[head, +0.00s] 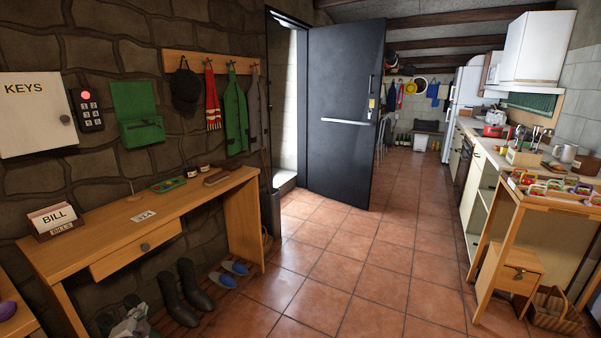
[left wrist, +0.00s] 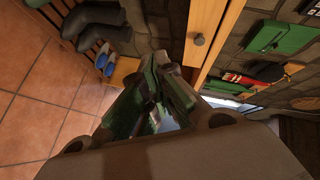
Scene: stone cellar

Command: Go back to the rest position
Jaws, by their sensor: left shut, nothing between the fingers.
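My left gripper (head: 132,322) shows at the bottom left edge of the head view, in front of the wooden console table and low beside the dark boots. In the left wrist view its green-grey fingers (left wrist: 155,78) are closed together with nothing between them. It is apart from the table and the boots. My right gripper is in neither view.
A wooden console table (head: 207,205) with a drawer stands along the left stone wall. Dark boots (head: 183,292) and blue slippers (head: 235,268) are under it. A dark door (head: 343,130) stands open. The tiled floor (head: 360,270) is clear in the middle. A wooden counter (head: 545,195) is at right.

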